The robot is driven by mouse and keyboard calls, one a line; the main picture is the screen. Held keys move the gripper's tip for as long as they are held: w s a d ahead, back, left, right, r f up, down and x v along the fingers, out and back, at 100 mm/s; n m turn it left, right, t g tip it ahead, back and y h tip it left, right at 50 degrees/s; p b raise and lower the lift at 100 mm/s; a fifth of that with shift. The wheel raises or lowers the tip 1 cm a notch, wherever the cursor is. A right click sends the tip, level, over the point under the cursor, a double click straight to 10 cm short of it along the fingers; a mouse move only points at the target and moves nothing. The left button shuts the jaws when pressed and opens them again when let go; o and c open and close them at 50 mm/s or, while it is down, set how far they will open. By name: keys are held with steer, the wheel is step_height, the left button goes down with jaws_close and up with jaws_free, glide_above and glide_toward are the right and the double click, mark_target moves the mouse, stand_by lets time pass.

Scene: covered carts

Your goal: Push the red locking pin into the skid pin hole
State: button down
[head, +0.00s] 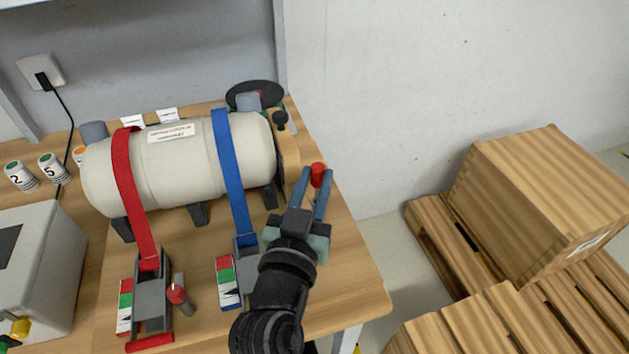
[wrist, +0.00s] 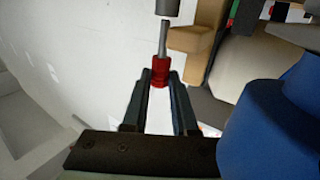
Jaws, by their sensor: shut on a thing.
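My gripper (head: 317,183) is shut on the red locking pin (head: 318,170), at the right of the tank near the table's right edge. In the wrist view the pin's red head (wrist: 161,72) sits between the fingertips of my gripper (wrist: 160,85). Its grey shank (wrist: 163,38) points away from my gripper, with its far end close to a dark grey cylinder (wrist: 167,7). A tan block (wrist: 188,42) is right beside the shank; I cannot tell whether they touch. It looks like the tan end piece (head: 288,150) by the tank. I cannot make out the pin hole.
The cream tank (head: 185,160) lies under a red strap (head: 128,180) and a blue strap (head: 232,170). A black knob (head: 280,119) stands at its right end.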

steer(key=shift+f+b, duration=0.9)
steer(key=shift+b, duration=0.05)
steer(key=c, duration=1)
jaws_free()
steer(key=o, duration=0.4)
steer(key=shift+f, duration=0.1)
step_height(320, 180, up, 11)
steer(key=shift+f+p, duration=0.2)
steer(key=shift+p, duration=0.95)
